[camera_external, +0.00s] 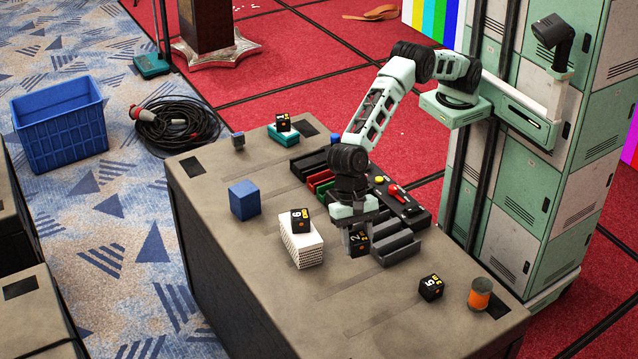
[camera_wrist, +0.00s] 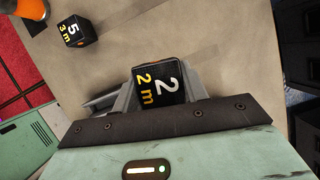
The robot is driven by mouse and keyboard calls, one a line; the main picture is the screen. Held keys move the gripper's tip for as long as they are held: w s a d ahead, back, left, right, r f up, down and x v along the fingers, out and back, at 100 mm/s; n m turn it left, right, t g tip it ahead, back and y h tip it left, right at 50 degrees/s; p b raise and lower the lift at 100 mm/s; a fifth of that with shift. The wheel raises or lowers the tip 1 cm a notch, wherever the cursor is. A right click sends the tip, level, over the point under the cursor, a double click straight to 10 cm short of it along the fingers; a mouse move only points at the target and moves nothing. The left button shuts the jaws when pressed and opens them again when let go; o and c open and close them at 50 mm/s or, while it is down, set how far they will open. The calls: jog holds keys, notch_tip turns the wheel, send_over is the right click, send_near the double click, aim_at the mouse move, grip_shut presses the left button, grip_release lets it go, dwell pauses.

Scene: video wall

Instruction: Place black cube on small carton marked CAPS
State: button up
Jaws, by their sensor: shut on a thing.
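My gripper (camera_external: 356,240) is low over the table and shut on a black cube marked 2 (camera_external: 361,247). The wrist view shows this cube (camera_wrist: 160,84) between the grey fingers, with "2 m" readable. A black cube marked 6 (camera_external: 300,221) sits on a white patterned carton (camera_external: 303,250), left of my gripper. Another black cube (camera_external: 283,122) rests on a teal object at the far end. I cannot read CAPS on any carton.
Grey, red and green trays (camera_external: 322,183) lie right behind my gripper, near a black control box (camera_external: 398,197). A blue box (camera_external: 244,200) stands at the left, an orange cylinder (camera_external: 480,294) at the right. The table front is clear.

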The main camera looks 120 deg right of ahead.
jog(key=w+d+r+m+p, duration=0.1)
jog(key=w+d+m, duration=0.1)
jog(key=d, duration=0.4)
jog(key=w+d+r+m+t, duration=0.1)
jog(key=w+d, duration=0.2)
jog(key=d, duration=0.3)
jog(key=w+d+r+m+t+h+p, duration=0.1)
jog(key=w+d+r+m, duration=0.1)
jog(key=d, duration=0.5)
jog(key=shift+w+r+m+p, duration=0.1)
jog(key=shift+w+m+p, duration=0.1)
jog(key=shift+m+p, duration=0.15)
jog(key=w+d+r+m+t+h+p, duration=0.1)
jog(key=d+r+m, duration=0.15)
jog(key=d, duration=0.75)
jog(key=w+d+r+m+h+p, duration=0.1)
jog(key=d+m+p, duration=0.15)
jog(key=d, duration=0.75)
send_near(251, 187)
jog(key=shift+m, duration=0.35)
jog(key=x, duration=0.6)
jog(key=shift+f, duration=0.15)
jog(key=o, duration=1)
